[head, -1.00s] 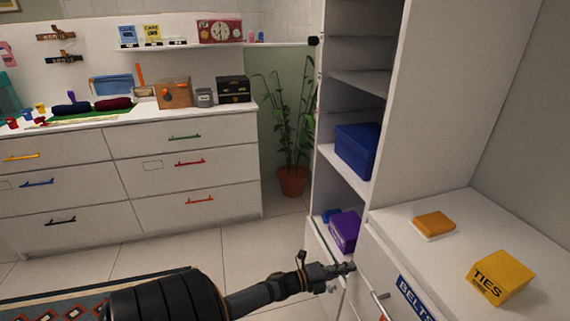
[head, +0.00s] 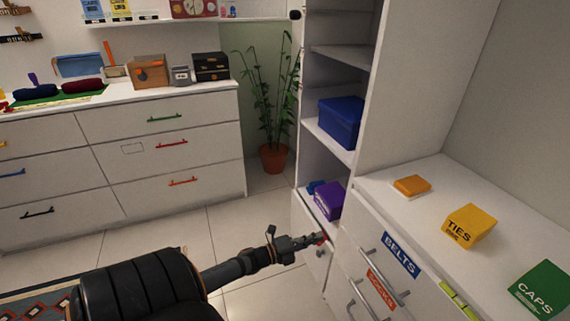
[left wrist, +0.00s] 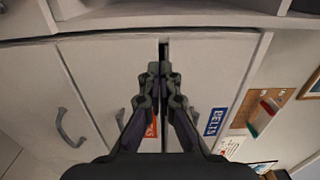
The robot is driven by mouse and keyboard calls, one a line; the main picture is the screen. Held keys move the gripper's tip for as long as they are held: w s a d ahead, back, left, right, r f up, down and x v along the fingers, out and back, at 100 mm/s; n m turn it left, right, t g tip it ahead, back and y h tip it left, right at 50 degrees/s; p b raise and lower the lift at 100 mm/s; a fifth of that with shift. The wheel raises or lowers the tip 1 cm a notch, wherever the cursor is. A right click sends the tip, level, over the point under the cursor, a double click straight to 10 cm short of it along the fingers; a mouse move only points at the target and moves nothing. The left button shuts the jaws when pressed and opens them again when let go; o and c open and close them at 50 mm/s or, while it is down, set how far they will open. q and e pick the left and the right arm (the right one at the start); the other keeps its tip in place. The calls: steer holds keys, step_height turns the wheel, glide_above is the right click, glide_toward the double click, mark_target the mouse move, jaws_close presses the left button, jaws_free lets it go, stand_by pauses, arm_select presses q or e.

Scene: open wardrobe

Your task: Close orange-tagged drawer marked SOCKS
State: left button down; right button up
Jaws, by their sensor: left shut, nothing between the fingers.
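The orange tag (head: 382,289) is on a white drawer front below the blue BELTS tag (head: 402,254); its lettering is small and hard to read. The drawer's bar handle (head: 361,300) shows beside it. I cannot tell how far this drawer stands out. My left gripper (head: 316,240) is shut and empty, to the left of the tagged fronts and close to the wardrobe's lower front. In the left wrist view the shut fingers (left wrist: 160,72) point at a dark gap between white fronts and partly hide the orange tag (left wrist: 152,128). My right gripper is not in view.
Yellow TIES box (head: 468,226), green CAPS box (head: 541,289) and an orange item (head: 411,186) sit on the top above the drawers. Purple box (head: 328,201) and blue box (head: 341,121) stand on shelves. A potted plant (head: 273,157) stands behind; the tiled floor between is open.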

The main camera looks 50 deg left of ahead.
arm_select(q)
steer(key=p+v, duration=0.1)
steer(key=v, duration=0.5)
steer(key=shift+a+f+p, duration=0.2)
steer(key=shift+f+p, duration=0.05)
steer(key=shift+p, duration=0.1)
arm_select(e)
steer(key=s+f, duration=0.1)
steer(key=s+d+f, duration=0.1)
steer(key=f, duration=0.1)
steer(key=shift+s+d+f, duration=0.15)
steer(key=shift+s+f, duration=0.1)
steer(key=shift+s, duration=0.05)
